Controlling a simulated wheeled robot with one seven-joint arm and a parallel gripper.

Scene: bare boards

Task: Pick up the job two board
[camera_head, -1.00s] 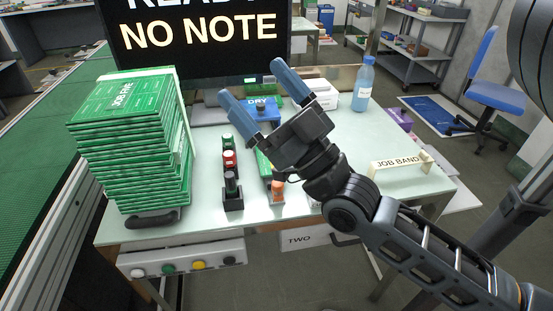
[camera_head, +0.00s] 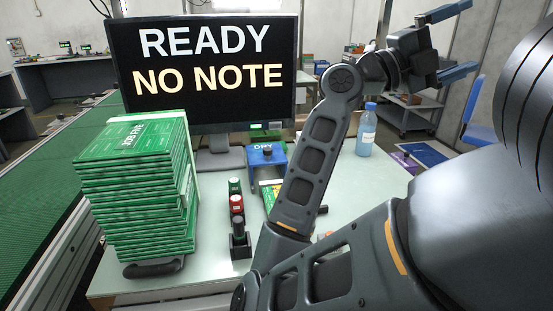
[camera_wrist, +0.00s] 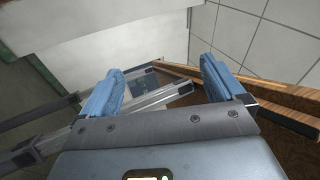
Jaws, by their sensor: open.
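A tall stack of green boards (camera_head: 140,195) stands at the left of the pale table, and its top board reads "JOB FIVE". No board marked job two can be read in either view; the lower boards' labels cannot be made out. A green piece (camera_head: 269,192) lies mid-table, partly hidden behind my arm. My gripper (camera_head: 474,37) is raised high at the upper right, far from the stack, open and empty. In the wrist view its blue fingers (camera_wrist: 162,67) are apart, with nothing between them.
A screen (camera_head: 203,70) behind the table reads "READY NO NOTE". A blue "DRY" box (camera_head: 265,156), a row of red, green and black items (camera_head: 237,210) and a blue bottle (camera_head: 366,130) stand on the table (camera_head: 210,262).

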